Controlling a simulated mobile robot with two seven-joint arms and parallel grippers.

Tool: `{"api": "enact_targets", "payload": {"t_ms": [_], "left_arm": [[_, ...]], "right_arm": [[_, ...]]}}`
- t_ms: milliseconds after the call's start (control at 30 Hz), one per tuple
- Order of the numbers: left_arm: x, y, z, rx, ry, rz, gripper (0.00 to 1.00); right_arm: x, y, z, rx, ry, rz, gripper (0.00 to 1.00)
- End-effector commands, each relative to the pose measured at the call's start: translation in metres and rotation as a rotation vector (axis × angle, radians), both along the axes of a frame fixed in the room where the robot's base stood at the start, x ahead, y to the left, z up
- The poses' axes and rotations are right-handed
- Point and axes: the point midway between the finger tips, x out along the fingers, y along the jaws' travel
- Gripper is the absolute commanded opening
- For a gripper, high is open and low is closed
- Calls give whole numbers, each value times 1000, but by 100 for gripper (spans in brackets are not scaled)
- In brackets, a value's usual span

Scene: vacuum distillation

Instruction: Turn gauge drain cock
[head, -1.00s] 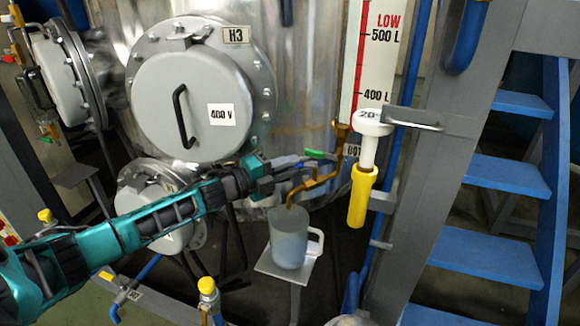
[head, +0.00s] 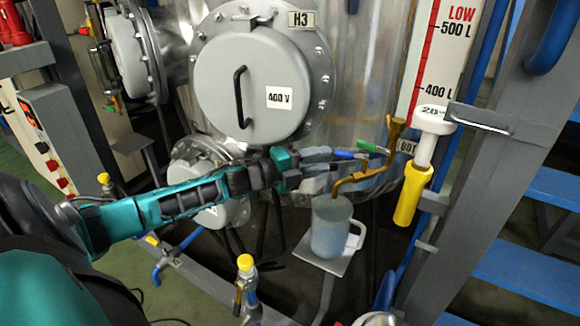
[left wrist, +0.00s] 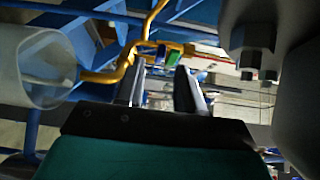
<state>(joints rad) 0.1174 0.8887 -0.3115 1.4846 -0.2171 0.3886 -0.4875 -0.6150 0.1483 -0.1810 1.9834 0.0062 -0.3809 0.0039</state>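The gauge drain cock (head: 365,178) is a bent brass pipe at the foot of the level gauge, with a green lever (head: 373,147) and a blue piece (head: 345,154) beside it. The brass pipe also shows in the left wrist view (left wrist: 125,62). My left gripper (head: 333,158) is open and empty, just left of the coloured pieces. In the left wrist view its two fingers (left wrist: 161,68) stand apart, with the green and blue pieces beyond them. A translucent jug (head: 331,230) stands under the spout. My right gripper is not in view.
The jug stands on a small grey plate (head: 318,262). A white-and-yellow fitting (head: 413,190) on the grey frame is right of the cock. Blue stairs (head: 545,270) are at right. The steel vessel with its round grey hatch (head: 245,95) is behind. A yellow-capped valve (head: 246,263) is below.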

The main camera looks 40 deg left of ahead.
Motion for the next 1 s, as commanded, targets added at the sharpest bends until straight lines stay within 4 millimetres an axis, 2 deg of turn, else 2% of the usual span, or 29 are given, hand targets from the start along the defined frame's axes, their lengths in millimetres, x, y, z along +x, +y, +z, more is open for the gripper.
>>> {"api": "enact_targets", "payload": {"t_ms": [200, 500, 967, 1000], "left_arm": [[-32, 16, -1, 1, 4, 0, 37], [-62, 32, 0, -1, 2, 1, 37], [-69, 36, 1, 0, -1, 0, 37], [-69, 35, 0, 1, 0, 1, 33]], "right_arm": [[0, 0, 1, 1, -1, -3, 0], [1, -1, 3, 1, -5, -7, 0], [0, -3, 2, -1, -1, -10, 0], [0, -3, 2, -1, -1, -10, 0]]}}
